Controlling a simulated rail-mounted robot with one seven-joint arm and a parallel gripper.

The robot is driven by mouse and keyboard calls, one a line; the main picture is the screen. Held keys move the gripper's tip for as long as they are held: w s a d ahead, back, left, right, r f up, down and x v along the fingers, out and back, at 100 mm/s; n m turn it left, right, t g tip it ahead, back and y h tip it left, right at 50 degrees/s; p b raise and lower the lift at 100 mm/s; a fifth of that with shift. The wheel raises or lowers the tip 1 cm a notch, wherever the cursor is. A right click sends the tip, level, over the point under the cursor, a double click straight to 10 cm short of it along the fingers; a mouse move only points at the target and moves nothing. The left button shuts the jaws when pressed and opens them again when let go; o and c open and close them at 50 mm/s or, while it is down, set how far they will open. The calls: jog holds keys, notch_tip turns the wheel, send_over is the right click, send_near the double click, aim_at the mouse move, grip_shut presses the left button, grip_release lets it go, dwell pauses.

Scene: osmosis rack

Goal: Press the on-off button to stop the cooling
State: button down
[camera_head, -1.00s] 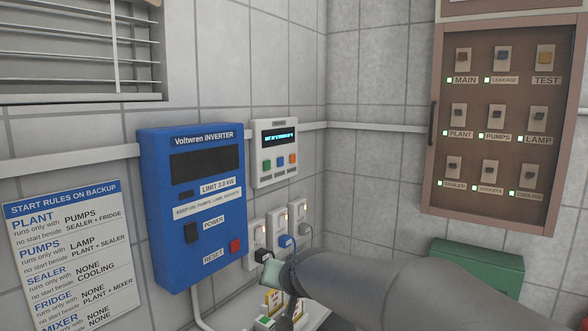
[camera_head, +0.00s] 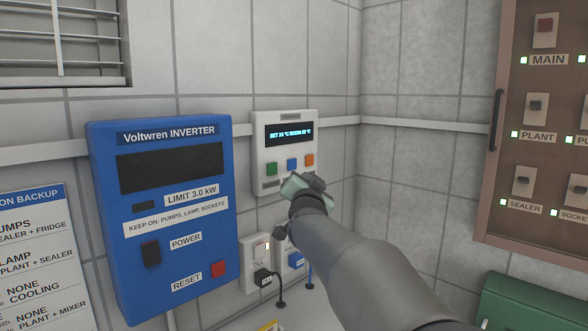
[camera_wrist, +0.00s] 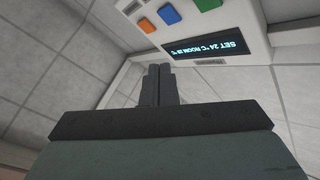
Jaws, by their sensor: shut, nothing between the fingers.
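A white wall control panel (camera_head: 258,150) has a lit display (camera_head: 289,134) reading "SET 24 °C ROOM" and a second temperature too small to read surely. Below it are a green button (camera_head: 271,169), a blue button (camera_head: 292,164) and an orange button (camera_head: 309,160). I cannot read which one is the on-off button. My gripper (camera_wrist: 158,75) is shut and empty, just below the panel in the head view. The wrist view shows the panel upside down, with the orange button (camera_wrist: 147,25) nearest the fingertips. The fingertips look apart from the buttons.
A blue inverter (camera_head: 215,255) hangs left of the panel. Sockets (camera_head: 252,245) with plugs and cables are below it, partly behind my arm. A brown breaker cabinet (camera_head: 490,200) and a green box (camera_head: 530,305) are at the right. The wall between the panel and cabinet is clear.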

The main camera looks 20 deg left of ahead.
aim_at(273, 169)
jog(key=shift+s+a, duration=0.1)
jog(key=shift+s, duration=0.05)
jog(key=shift+w+a+p, duration=0.65)
jog(key=shift+a+p, duration=0.65)
jog(key=shift+p, duration=0.05)
jog(key=shift+w+a+p, duration=0.65)
jog(key=shift+a+p, duration=0.7)
jog(key=shift+p, duration=0.05)
jog(key=shift+w+a+p, duration=0.65)
jog(key=shift+a+p, duration=0.65)
jog(key=shift+p, duration=0.05)
jog(key=shift+a+r, duration=0.1)
jog(key=shift+w+a+p, duration=0.2)
jog(key=shift+a+p, duration=0.05)
jog(key=shift+p, duration=0.15)
